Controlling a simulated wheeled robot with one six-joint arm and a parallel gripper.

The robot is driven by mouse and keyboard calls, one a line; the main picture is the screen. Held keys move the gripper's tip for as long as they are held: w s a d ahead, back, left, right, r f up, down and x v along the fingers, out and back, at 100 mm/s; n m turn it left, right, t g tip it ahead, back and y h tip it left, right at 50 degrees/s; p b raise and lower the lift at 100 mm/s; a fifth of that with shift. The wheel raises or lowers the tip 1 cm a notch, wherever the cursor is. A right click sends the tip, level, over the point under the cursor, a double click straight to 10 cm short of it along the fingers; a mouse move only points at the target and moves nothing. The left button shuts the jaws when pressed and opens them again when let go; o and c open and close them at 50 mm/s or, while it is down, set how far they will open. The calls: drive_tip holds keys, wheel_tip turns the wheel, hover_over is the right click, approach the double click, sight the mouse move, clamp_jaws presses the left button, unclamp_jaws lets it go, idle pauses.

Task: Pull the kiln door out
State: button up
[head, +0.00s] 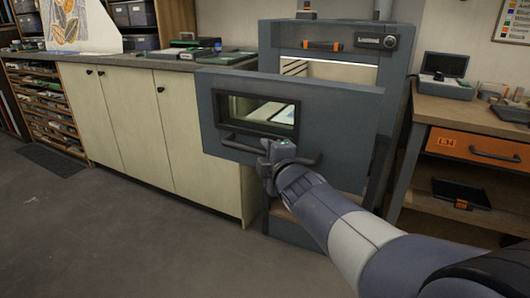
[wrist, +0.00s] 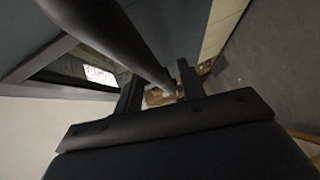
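The kiln door (head: 350,140) is a blue-grey panel with a dark-framed window (head: 256,112) and a dark bar handle (head: 238,143). It stands out in front of the kiln body (head: 395,75), with the lit opening showing above its top edge. My gripper (head: 277,150) is at the handle, right of its middle. In the wrist view the handle bar (wrist: 125,40) runs down between the two fingers of my gripper (wrist: 160,88), which are closed around it. Their exact contact with the bar is partly hidden.
Cream cabinets (head: 155,125) with a grey worktop stand close on the left of the door. A wooden bench (head: 425,108) with an orange drawer (head: 472,147) stands on the right. The grey floor (head: 120,230) at front left is clear.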

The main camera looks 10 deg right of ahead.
drive_tip(key=p+v, duration=0.3)
drive_tip(key=v, duration=0.6)
drive_tip(key=shift+s, duration=0.25)
drive_tip(key=b+x, duration=0.3)
drive_tip(key=x, duration=0.7)
drive_tip(key=shift+w+b, duration=0.3)
drive_tip(key=shift+w, duration=0.15)
drive_tip(key=shift+w+d, duration=0.2)
drive_tip(key=shift+w, duration=0.05)
drive_tip(key=shift+f, duration=0.1)
